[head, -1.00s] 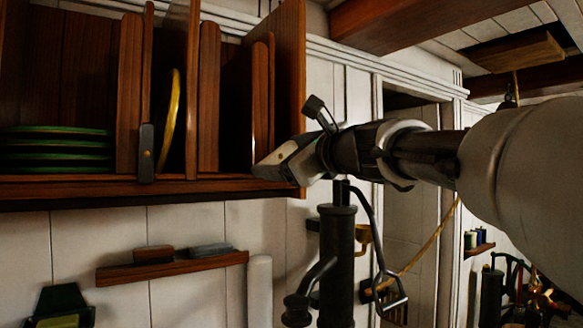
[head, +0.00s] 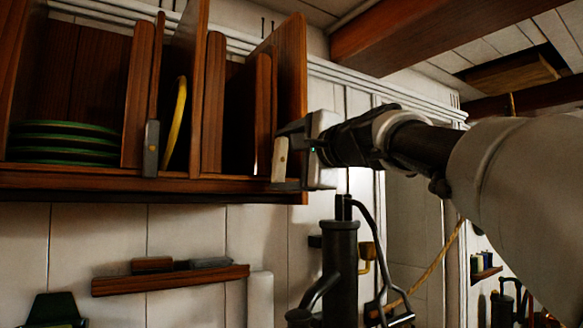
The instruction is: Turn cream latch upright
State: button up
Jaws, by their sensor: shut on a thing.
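The cream latch (head: 280,159) is at the front right end of the wooden plate rack, at its lower edge. It stands close to upright, with a slight tilt. My gripper (head: 289,157) reaches in from the right and is shut on the latch, one dark finger above and one below. The fingers partly cover the latch's ends, and its pivot cannot be made out.
A dark grey latch (head: 151,149) stands upright further left on the rack (head: 100,182). A small shelf (head: 170,280) and a black pump-like fixture (head: 340,260) are below.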

jog(key=shift+f+n, duration=0.1)
jog(key=shift+n, duration=0.5)
jog(key=shift+b, duration=0.3)
jog(key=o, duration=1)
jog(key=shift+o, duration=0.2)
jog(key=b+v, duration=0.1)
jog(key=v, duration=1.6)
jog(key=shift+s+d+b, duration=0.2)
jog(key=shift+b, duration=0.2)
